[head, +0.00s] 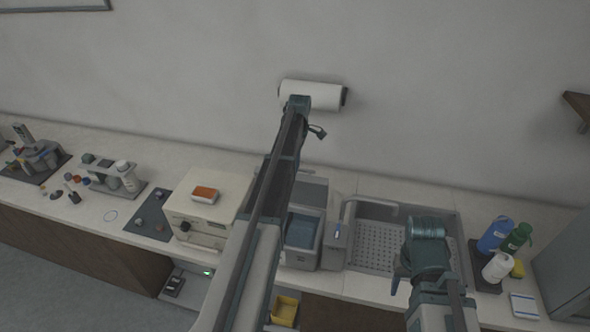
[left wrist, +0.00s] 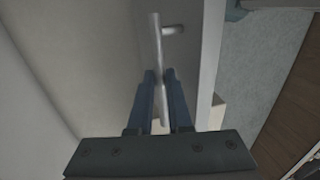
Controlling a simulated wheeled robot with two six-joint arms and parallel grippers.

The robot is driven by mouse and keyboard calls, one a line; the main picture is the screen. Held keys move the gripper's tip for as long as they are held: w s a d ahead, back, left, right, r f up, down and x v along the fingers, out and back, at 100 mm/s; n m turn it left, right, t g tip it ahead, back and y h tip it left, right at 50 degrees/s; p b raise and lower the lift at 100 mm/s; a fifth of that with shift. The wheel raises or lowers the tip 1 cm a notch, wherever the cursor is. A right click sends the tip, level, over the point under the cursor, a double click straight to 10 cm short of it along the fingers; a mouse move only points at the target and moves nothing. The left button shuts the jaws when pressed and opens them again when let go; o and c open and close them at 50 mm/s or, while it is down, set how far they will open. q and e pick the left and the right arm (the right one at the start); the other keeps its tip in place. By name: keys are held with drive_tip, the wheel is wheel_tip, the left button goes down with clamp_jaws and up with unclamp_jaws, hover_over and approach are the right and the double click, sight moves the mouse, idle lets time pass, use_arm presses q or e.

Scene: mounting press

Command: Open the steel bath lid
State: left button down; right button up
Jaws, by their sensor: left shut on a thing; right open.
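The grey bath unit (head: 332,248) stands on the bench just right of centre in the head view, partly hidden behind my left arm. A grey panel (head: 313,190) shows at its back; I cannot tell how far the lid is raised. In the left wrist view, a thin metal bar handle (left wrist: 157,50) stands off a grey panel (left wrist: 190,65). My left gripper (left wrist: 159,80) is shut on this handle, one finger on each side. My right gripper (head: 400,278) is open and empty, over the sink's front.
A cream box (head: 190,215) with an orange-topped item (head: 204,194) stands left of the unit. A sink (head: 375,248) with a perforated floor lies right. Bottles (head: 497,235) stand at the far right. A paper roll (head: 312,95) hangs on the wall.

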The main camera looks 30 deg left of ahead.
use_arm(q)
drive_tip(key=shift+w+a+f+g+h+b, duration=0.1)
drive_tip(key=shift+w+a+f+g+b, duration=0.1)
drive_tip(key=shift+w+g+b, duration=0.4)
drive_tip(key=shift+w+a+f+g+h+b, duration=0.15)
drive_tip(key=shift+w+a+g, duration=0.1)
drive_tip(key=shift+w, duration=0.65)
drive_tip(key=shift+w+a+f+g+h+b, duration=0.15)
drive_tip(key=shift+w+g+b, duration=0.25)
drive_tip(key=shift+w, duration=0.35)
drive_tip(key=c, duration=0.8)
unclamp_jaws()
drive_tip(key=shift+c, duration=0.2)
drive_tip(key=shift+r, duration=0.15)
drive_tip(key=d+p+v, duration=0.1)
drive_tip(key=p+v, duration=0.6)
drive_tip(key=shift+w+a, duration=0.15)
drive_tip(key=shift+a, duration=0.35)
